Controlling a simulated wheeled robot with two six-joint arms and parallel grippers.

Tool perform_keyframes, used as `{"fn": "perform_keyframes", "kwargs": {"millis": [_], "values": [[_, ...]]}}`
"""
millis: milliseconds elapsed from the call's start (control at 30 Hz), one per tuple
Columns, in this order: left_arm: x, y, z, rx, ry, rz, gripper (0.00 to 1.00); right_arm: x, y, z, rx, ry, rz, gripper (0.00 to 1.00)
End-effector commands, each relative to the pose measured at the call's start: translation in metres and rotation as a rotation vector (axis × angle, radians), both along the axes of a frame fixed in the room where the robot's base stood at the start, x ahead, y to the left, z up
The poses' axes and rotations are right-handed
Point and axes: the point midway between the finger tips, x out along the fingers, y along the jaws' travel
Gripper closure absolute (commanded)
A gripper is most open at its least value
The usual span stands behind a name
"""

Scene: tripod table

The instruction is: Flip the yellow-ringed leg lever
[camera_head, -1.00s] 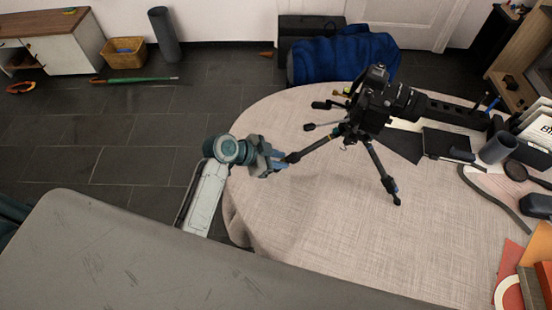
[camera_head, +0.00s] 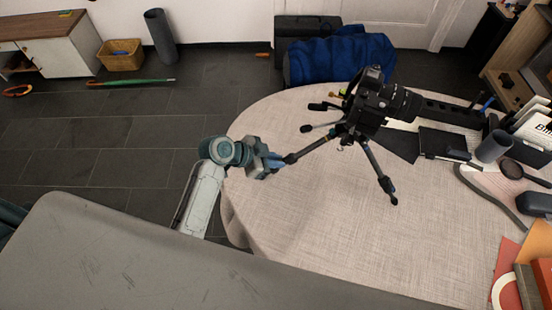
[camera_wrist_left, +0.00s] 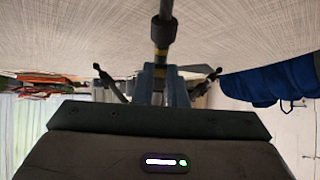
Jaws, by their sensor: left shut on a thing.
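A black tripod (camera_head: 357,140) with a camera (camera_head: 380,103) on top stands on the round cloth-covered table (camera_head: 300,215). My left gripper (camera_head: 283,162) is at the lower end of the tripod leg that points left (camera_head: 317,147). In the left wrist view, this leg (camera_wrist_left: 162,30) carries a yellow ring (camera_wrist_left: 160,52). The two bluish fingers of my left gripper (camera_wrist_left: 163,88) are shut around the leg near the ring. The lever itself is hidden or too small to tell. My right gripper is not in view.
Another tripod leg (camera_head: 380,177) stands to the right on the table. A dark cup (camera_head: 493,147), papers and books crowd the right side. A grey surface (camera_head: 120,265) fills the lower left. The table's front middle is clear. A blue cloth (camera_head: 340,60) lies behind the table.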

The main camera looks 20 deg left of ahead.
Motion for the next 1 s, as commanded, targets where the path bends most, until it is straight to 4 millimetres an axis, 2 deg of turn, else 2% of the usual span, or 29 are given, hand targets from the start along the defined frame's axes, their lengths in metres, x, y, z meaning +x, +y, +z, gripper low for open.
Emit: {"fn": "perform_keyframes", "kwargs": {"millis": [1000], "values": [[-0.001, 0.003, 0.015, -0.001, -0.005, 0.001, 0.96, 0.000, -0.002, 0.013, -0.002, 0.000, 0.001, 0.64]]}}
